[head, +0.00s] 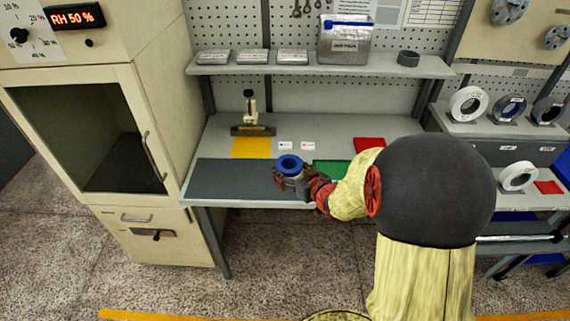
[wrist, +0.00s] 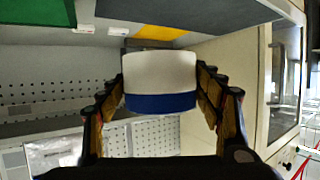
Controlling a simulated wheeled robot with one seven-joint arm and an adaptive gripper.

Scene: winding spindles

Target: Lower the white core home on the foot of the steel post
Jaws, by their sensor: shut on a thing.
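My gripper (wrist: 162,95) is shut on the white core (wrist: 160,72), with a finger on each side of it. The core is a white cylinder with a blue band at one end. In the head view, its blue ring-shaped top (head: 289,162) faces up, and my gripper (head: 292,180) holds it near the bench's front edge. An upright post-like fixture (head: 250,108) with a dark top and wide dark base stands at the back of the yellow mat, behind and left of the core. Its steel shaft and foot are not clear. The core is apart from it.
The yellow mat (head: 251,147), dark grey mat (head: 232,175) and green mat (head: 330,168) lie on the bench. A shelf (head: 300,68) with labelled boxes runs above. A cabinet (head: 90,130) stands left. Several rolls (head: 468,104) stand on the right. The dark mat is clear.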

